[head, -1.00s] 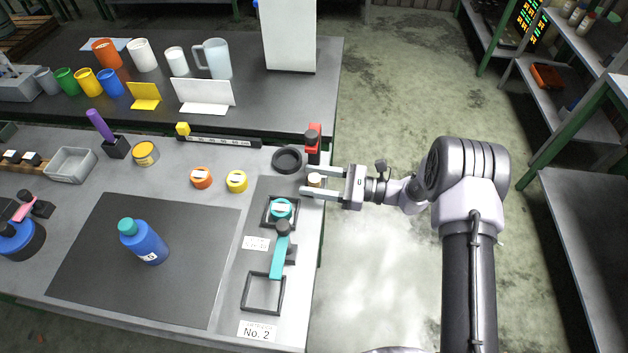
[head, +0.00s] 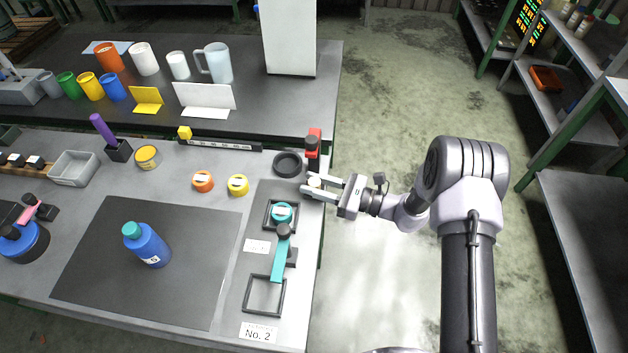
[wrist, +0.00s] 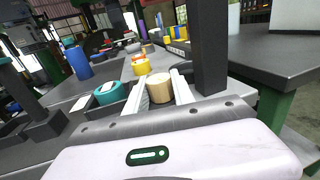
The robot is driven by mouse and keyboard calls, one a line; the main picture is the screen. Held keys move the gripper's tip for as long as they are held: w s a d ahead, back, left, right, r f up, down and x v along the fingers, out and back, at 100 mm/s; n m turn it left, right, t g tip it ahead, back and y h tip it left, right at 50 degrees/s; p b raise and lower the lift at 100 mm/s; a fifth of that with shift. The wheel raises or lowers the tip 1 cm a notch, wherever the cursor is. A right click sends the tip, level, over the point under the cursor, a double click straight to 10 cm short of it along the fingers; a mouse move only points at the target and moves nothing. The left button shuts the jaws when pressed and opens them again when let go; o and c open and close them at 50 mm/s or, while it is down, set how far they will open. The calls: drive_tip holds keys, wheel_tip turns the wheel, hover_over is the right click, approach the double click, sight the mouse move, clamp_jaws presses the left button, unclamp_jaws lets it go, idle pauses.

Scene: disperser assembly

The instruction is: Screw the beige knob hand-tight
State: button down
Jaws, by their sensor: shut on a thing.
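The beige knob (head: 315,183) is at the right edge of the near bench, just in front of a red and black upright fixture (head: 314,146). My gripper (head: 309,185) reaches in from the right with one finger on each side of the knob, shut on it. In the wrist view the knob (wrist: 160,88) is a short beige cylinder between the two light fingers.
A dark post (wrist: 209,45) stands close beside the right finger in the wrist view. A black ring (head: 288,164), a teal round part (head: 281,212) and a teal-handled tool (head: 280,257) are nearby. A blue bottle (head: 147,246) stands on a dark mat (head: 100,288). Open floor lies to the right.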

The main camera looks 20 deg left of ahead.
drive_tip(key=m+t+p, duration=0.1)
drive_tip(key=m+t, duration=0.2)
drive_tip(key=t, duration=0.2)
drive_tip(key=shift+m+p, duration=0.3)
drive_tip(key=shift+m+t+h, duration=0.65)
drive_tip(key=shift+m+t, duration=0.25)
drive_tip(key=shift+t, duration=0.55)
drive_tip(key=shift+m+t+h, duration=0.65)
drive_tip(key=shift+m+t, duration=0.25)
drive_tip(key=shift+t, duration=0.55)
drive_tip(key=shift+m+t, duration=0.3)
drive_tip(key=shift+t, duration=0.1)
drive_tip(key=c, duration=1.1)
unclamp_jaws()
drive_tip(key=shift+w+d, duration=0.1)
